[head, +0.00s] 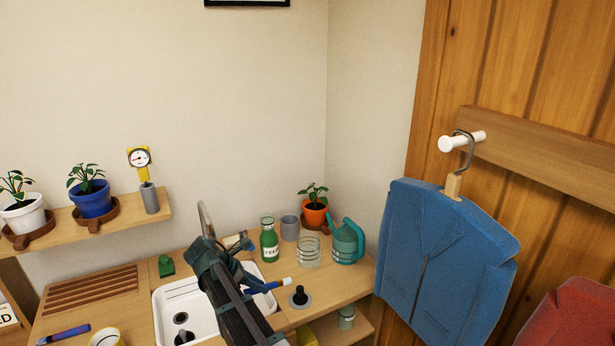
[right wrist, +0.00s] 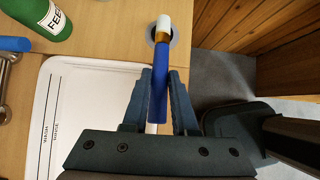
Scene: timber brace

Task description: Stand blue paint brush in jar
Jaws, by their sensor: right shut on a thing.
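The blue paint brush (head: 265,287) has a blue handle and a white tip that points right in the head view. In the right wrist view the brush (right wrist: 160,88) also shows a brass-coloured band below its white tip. In the head view this gripper (head: 250,284) partly hides the handle. A clear glass jar (head: 308,253) stands upright on the counter, beyond the brush and apart from it. My left gripper is out of view.
A green bottle (head: 269,241), a grey cup (head: 290,228), a potted plant (head: 315,213) and a teal watering can (head: 347,242) crowd around the jar. A grey disc with a dark knob (head: 299,297) sits before it. The white sink (head: 170,310) lies left.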

